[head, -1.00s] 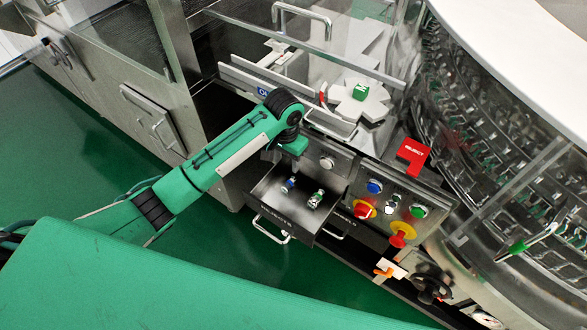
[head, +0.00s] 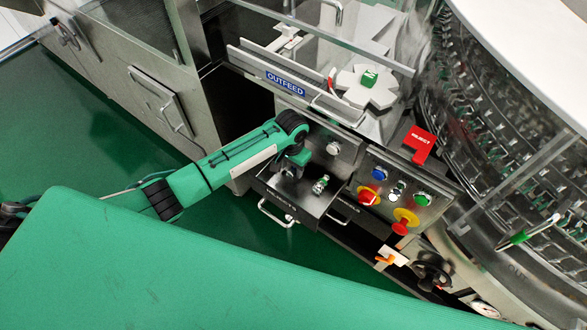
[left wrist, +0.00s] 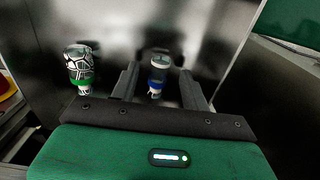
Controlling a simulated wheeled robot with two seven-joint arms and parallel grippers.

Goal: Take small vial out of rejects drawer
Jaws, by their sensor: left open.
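The rejects drawer (head: 305,204) is pulled out of the machine front and holds two vials. The larger vial with a green band (head: 320,184) lies in it; this vial also shows at the left of the left wrist view (left wrist: 80,68). The small vial with a blue band (left wrist: 157,76) lies between the fingers of my left gripper (left wrist: 158,73), with a gap on both sides. In the head view my left gripper (head: 292,168) is over the drawer's left part and mostly hides the small vial. My left gripper is open. My right gripper is not in view.
A control panel with coloured buttons (head: 400,195) and a red reject chute (head: 419,142) stand right of the drawer. The outfeed rail (head: 286,84) runs above it. The drawer has a metal handle (head: 275,215). Green floor is open in front.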

